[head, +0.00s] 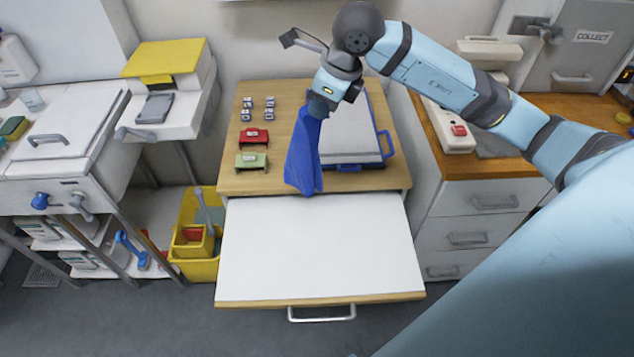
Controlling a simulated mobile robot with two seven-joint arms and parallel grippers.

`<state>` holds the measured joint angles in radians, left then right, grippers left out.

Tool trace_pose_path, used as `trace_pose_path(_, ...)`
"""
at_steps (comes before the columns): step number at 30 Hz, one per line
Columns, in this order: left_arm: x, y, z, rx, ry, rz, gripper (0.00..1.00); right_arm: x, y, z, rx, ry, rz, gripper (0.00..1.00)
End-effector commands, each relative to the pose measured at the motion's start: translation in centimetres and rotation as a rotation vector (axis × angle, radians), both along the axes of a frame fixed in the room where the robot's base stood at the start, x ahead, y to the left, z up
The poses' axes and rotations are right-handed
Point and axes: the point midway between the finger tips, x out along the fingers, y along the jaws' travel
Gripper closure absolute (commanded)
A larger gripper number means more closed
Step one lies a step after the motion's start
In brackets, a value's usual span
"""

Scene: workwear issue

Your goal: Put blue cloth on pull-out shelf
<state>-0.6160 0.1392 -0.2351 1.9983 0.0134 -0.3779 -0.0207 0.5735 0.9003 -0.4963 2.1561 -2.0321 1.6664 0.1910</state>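A blue cloth (304,158) hangs from my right gripper (319,104), which is shut on its upper end. The pull-out shelf (318,248) is a white board with a wooden front edge and a metal handle. It is drawn out below the tabletop, and its surface is bare. The cloth's lower end overlaps the shelf's back edge in the picture; I cannot tell whether it touches anything. My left gripper is not in view.
On the wooden tabletop (236,183) are a red holder (254,138), a green holder (251,161), several small boxes and a grey-white board with a blue clip (385,145). A yellow mop bucket (197,268) stands left of the shelf. Drawers (468,238) stand to the right.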

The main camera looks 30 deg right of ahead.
Motion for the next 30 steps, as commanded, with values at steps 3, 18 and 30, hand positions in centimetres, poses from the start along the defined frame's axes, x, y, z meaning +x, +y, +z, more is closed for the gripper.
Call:
trace_pose_path(3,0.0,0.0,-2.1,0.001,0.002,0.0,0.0,0.0,0.0,-3.4,0.001,0.002,0.001,1.0)
trace_pose_path(18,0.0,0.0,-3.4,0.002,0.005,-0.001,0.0,0.0,0.0,-6.0,0.0,-0.001,0.002,1.0)
trace_pose_path(30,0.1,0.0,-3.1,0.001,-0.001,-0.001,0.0,0.0,0.0,-6.0,-0.001,0.0,0.002,1.0)
